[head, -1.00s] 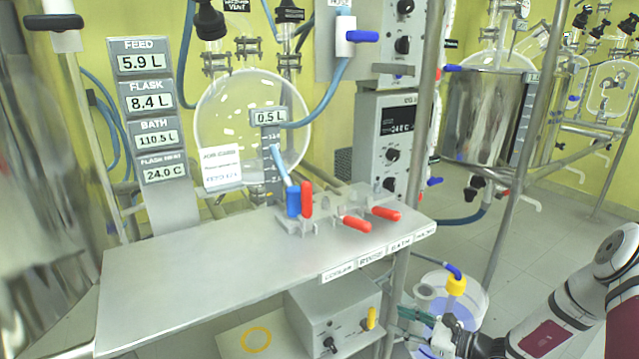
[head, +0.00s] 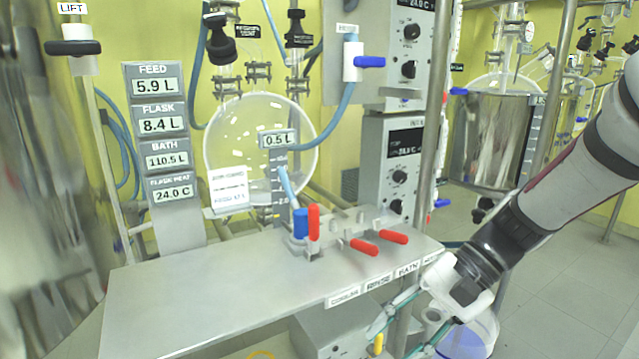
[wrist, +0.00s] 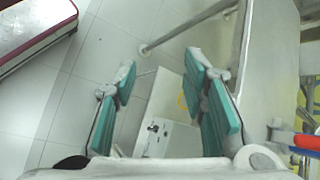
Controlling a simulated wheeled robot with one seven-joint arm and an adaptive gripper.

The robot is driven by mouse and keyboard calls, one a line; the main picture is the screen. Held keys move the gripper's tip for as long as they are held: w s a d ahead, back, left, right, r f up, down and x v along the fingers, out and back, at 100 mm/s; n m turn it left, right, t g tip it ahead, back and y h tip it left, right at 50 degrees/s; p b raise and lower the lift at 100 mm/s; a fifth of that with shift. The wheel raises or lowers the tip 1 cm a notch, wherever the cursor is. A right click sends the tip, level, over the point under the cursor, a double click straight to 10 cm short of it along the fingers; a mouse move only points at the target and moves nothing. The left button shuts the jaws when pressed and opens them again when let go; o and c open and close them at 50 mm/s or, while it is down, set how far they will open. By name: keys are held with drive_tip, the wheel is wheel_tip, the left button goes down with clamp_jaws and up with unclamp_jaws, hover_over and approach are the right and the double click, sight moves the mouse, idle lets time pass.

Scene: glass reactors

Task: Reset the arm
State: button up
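My gripper (head: 393,338) is at the lower right of the head view, beside the front right corner of the steel shelf (head: 190,290). In the wrist view my gripper (wrist: 160,78) shows two teal-padded fingers spread apart with nothing between them. Beyond the fingers are the floor and a white box below. My arm reaches in from the right edge of the head view, bent down toward the gripper. In the head view the fingertips are partly cut off by the bottom edge and overlap the shelf stand.
A round glass flask (head: 262,130) and a display column (head: 165,190) stand behind. A metal post (head: 428,130) rises near the arm. A grey box (head: 335,335) sits below the shelf. Open floor lies right.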

drive_tip(key=s+d+r+n+t+h, duration=0.1)
drive_tip(key=s+d+r+n+h, duration=0.15)
drive_tip(key=s, duration=0.45)
drive_tip(key=s+d+r+n+t+h, duration=0.1)
drive_tip(key=s+d+n+h, duration=0.15)
drive_tip(key=s, duration=0.45)
drive_tip(key=s+d+r+n+h, duration=0.1)
drive_tip(key=s+d+r+h, duration=0.2)
drive_tip(key=s, duration=0.5)
wheel_tip(320, 180, up, 26)
drive_tip(key=t+p, duration=0.4)
drive_tip(key=p, duration=2.2)
drive_tip(key=shift+w+d+r+h, duration=0.15)
drive_tip(key=shift+r+h, duration=0.1)
drive_tip(key=shift+h, duration=0.15)
